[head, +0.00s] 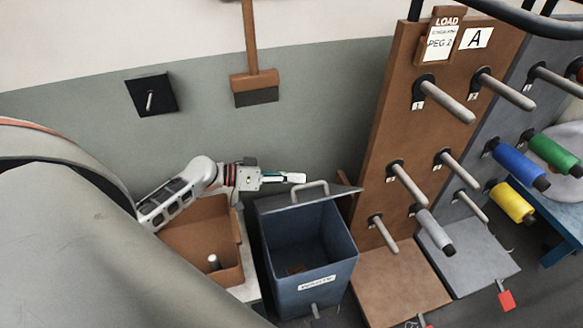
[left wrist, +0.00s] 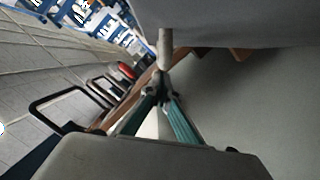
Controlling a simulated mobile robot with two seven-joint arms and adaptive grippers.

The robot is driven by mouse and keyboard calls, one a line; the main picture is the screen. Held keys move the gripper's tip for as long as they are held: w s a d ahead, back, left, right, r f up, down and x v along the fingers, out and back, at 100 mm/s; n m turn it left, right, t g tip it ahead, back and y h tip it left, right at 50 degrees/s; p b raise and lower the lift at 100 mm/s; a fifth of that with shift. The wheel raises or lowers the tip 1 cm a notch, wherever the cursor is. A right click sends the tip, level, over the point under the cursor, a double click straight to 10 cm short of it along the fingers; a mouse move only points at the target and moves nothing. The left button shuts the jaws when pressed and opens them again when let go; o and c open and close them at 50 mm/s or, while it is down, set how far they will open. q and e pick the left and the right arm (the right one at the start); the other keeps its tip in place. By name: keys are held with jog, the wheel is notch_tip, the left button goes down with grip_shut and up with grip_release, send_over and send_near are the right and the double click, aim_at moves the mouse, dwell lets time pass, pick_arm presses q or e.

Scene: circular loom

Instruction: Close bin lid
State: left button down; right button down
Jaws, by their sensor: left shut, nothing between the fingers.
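The blue-grey bin (head: 331,276) stands on the floor, open at the top, with a pale label on its front. Its dark lid (head: 340,194) is raised at the back edge of the bin, with a light handle (head: 311,189) on it. My left gripper (head: 302,178) reaches in from the left, just behind and above the lid beside the handle; I cannot tell whether it touches the lid. In the left wrist view its green fingers (left wrist: 161,92) meet at the tips, shut and empty. My right gripper is out of view.
An orange-brown open box (head: 200,243) stands left of the bin. A brown peg board (head: 415,130) rises to the right, with long pegs sticking out and coloured spools beyond. A brush (head: 255,88) hangs on the wall behind.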

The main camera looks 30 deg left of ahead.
pick_arm(q)
jog(key=shift+d+f, duration=0.1)
jog(key=shift+f, duration=0.1)
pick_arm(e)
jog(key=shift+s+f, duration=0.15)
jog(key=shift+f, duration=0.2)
